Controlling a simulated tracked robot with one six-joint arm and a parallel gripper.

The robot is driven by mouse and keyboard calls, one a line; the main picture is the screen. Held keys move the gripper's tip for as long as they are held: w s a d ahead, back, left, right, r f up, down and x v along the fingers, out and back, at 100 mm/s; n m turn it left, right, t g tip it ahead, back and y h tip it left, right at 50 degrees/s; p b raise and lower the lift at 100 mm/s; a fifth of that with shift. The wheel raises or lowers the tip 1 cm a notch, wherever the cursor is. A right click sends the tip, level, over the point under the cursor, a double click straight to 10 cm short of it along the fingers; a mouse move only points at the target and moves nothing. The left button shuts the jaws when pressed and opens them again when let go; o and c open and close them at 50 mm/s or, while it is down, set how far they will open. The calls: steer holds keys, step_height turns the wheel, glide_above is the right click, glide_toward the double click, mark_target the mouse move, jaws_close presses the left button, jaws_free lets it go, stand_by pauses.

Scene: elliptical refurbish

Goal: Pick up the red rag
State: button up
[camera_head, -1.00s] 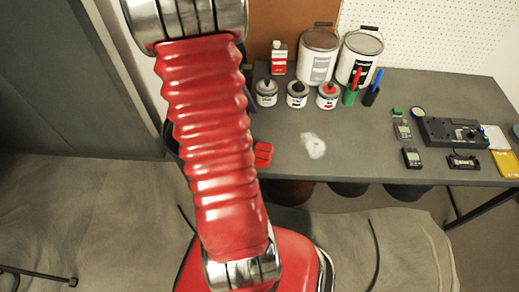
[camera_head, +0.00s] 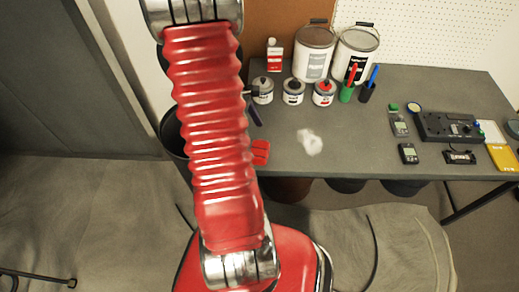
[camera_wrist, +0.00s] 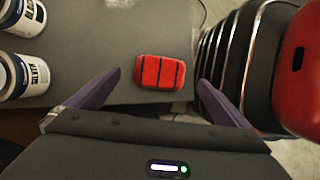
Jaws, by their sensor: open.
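The red rag (camera_head: 260,152) lies near the front edge of the grey table, just right of my arm in the head view. In the wrist view the red rag (camera_wrist: 148,71) looks like a folded red bundle with dark stripes across it. My gripper (camera_wrist: 158,77) is open, with one purple-grey finger on each side of the rag in that picture. Nothing is held between the fingers. I cannot tell how high the fingers are above the rag. In the head view my arm hides most of the gripper; a dark finger shows behind the rag.
Small paint tins (camera_head: 293,91) stand behind the rag, with large buckets (camera_head: 315,53) further back. A white crumpled cloth (camera_head: 309,142) lies to the right. Meters (camera_head: 408,153) and a dark device (camera_head: 447,127) lie further right. A dark bin (camera_head: 174,133) stands left of the table.

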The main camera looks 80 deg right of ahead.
mark_target(259, 148)
steer(key=shift+s+f, duration=0.15)
steer(key=shift+f, duration=0.15)
steer(key=shift+x, duration=2.65)
steer(key=shift+a, duration=0.1)
steer(key=shift+w, duration=0.25)
steer(key=shift+c, duration=0.4)
steer(key=c, duration=1)
steer(key=shift+o, duration=0.2)
step_height(259, 148, up, 10)
